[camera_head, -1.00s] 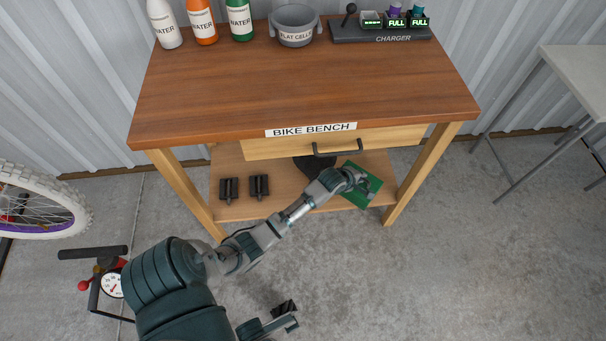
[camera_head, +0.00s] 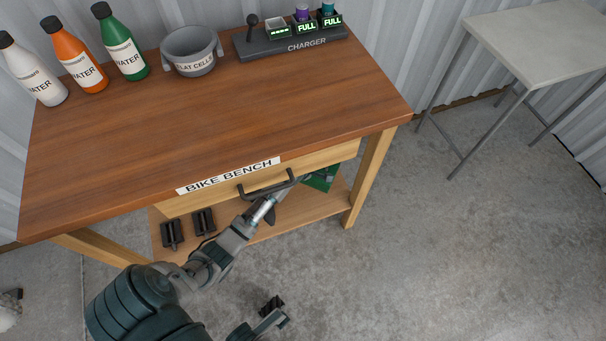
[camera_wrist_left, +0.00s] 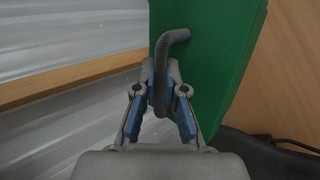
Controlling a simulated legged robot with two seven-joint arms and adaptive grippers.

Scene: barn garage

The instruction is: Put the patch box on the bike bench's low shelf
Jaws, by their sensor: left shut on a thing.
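The patch box, a green box with a grey loop handle, shows in the head view (camera_head: 321,178), partly hidden under the drawer front near the right end of the bike bench's low shelf (camera_head: 285,222). In the left wrist view the box (camera_wrist_left: 215,60) fills the upper middle. My left gripper (camera_wrist_left: 162,88) is shut on its grey handle. I cannot tell whether the box touches the shelf.
Two black pedals (camera_head: 187,229) sit on the shelf's left part. The drawer (camera_head: 310,172) with its dark handle (camera_head: 267,187) overhangs the shelf. Bottles (camera_head: 82,62), a grey tub (camera_head: 192,52) and a charger (camera_head: 290,40) stand on the bench top (camera_head: 220,120).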

